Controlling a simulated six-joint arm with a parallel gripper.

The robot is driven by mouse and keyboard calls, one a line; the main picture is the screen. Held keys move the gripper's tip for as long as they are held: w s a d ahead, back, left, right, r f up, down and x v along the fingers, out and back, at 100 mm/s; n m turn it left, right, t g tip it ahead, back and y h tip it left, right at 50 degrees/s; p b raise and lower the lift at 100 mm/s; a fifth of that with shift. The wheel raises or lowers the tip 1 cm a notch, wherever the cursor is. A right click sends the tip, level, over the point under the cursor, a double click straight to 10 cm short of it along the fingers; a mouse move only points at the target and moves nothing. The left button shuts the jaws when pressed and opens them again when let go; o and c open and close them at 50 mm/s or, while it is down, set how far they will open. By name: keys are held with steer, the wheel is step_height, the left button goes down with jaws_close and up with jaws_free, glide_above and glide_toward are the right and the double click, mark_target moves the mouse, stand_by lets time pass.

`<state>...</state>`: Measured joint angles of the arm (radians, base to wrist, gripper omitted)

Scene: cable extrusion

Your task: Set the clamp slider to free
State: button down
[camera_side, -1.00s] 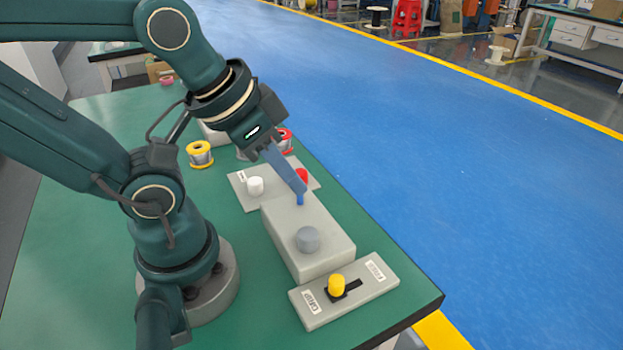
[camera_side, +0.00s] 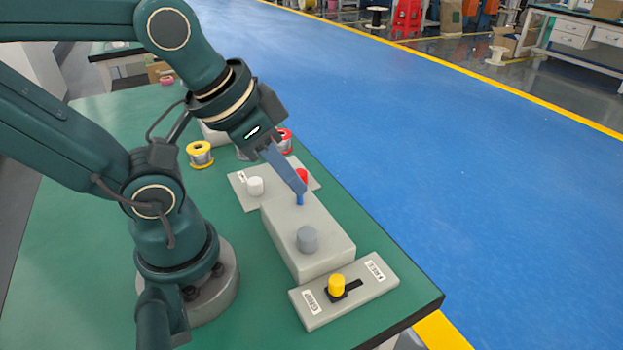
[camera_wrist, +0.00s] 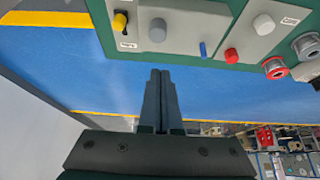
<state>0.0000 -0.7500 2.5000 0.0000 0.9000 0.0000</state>
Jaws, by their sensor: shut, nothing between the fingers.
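The clamp slider's yellow knob (camera_side: 336,285) stands in a dark slot on a grey plate (camera_side: 318,318) at the front right of the bench. The knob sits toward the slot's left end, on the side of the left label; the other label is at the right end. The lettering is too small to read surely. In the wrist view the knob (camera_wrist: 119,20) is at the upper left. My gripper (camera_side: 303,190) is shut and empty, behind and left of the slider, over the far end of a grey block. In the wrist view my fingertips (camera_wrist: 161,72) are together, well away from the knob.
The grey block (camera_side: 290,225) carries a grey round knob (camera_side: 307,239) and a small blue piece (camera_side: 300,200) near my fingertips. Behind it is a plate with white (camera_side: 255,186) and red (camera_side: 302,175) knobs. Wire spools (camera_side: 200,154) stand farther back.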

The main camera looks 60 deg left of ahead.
steer(key=c, duration=0.9)
jaws_free()
steer(key=shift+c, duration=0.2)
steer(key=m+g, duration=0.2)
steer(key=g, duration=0.4)
glide_above(337, 280)
step_height(337, 280, down, 7)
steer(key=shift+w+r, duration=0.1)
steer(key=shift+f, duration=2.65)
